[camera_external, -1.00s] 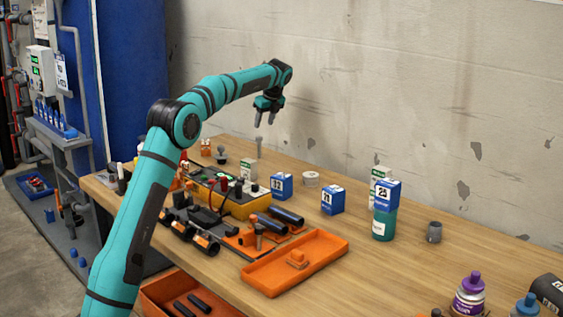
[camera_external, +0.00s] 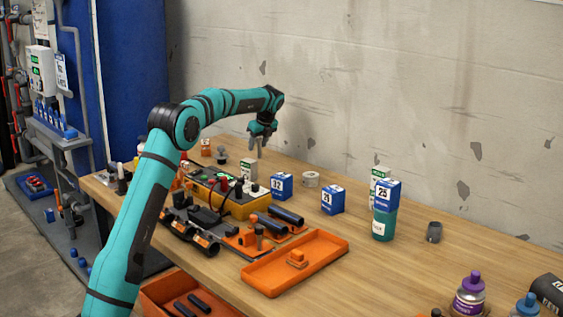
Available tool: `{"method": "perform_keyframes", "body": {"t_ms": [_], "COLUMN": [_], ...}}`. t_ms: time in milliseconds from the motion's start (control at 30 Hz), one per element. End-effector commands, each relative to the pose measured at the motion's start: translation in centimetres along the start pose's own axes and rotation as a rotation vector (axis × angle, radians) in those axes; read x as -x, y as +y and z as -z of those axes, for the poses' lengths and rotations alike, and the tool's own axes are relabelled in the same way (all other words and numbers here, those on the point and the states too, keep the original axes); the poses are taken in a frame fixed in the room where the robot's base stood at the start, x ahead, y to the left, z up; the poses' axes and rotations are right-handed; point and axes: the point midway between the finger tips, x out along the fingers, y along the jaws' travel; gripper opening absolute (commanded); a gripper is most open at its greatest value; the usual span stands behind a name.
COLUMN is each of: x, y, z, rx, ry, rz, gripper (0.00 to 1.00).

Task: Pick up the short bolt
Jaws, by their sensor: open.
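My gripper (camera_external: 257,147) is open and points down over the back of the wooden bench, near the wall. Its fingers are low, at the spot of a slim grey upright bolt, which they now largely cover. I cannot tell whether the fingers touch it. Another grey piece with a wide head (camera_external: 221,157) stands to the left of my gripper. A further bolt-like piece (camera_external: 259,238) stands upright by the orange holder at the front. The view is too small to tell for sure which is the short bolt.
A yellow-black device (camera_external: 243,206) and an orange tray (camera_external: 330,258) lie nearer. The bench behind the blue boxes, along the wall, is mostly clear.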

Motion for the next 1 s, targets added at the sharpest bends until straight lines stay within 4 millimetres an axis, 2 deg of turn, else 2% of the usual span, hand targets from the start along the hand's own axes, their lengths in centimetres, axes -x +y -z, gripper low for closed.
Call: {"method": "perform_keyframes", "body": {"t_ms": [233,400,467,500,767,867,1000], "x": [-0.3,-0.3,-0.3,-0.3,-0.1,0.7,2.7], "y": [0.0,0.0,0.0,0.0,0.0,-0.1,-0.1], "z": [0.0,0.0,0.0,0.0,-0.1,-0.4,-1.2], "rx": [0.000,0.000,0.000,0.000,0.000,0.001,0.002], "ry": [0.000,0.000,0.000,0.000,-0.001,-0.001,-0.002], "rz": [0.001,0.001,0.001,0.001,0.002,0.003,0.003], "gripper": [0.47,0.14,0.02,0.00,0.00,0.00,0.00]}}
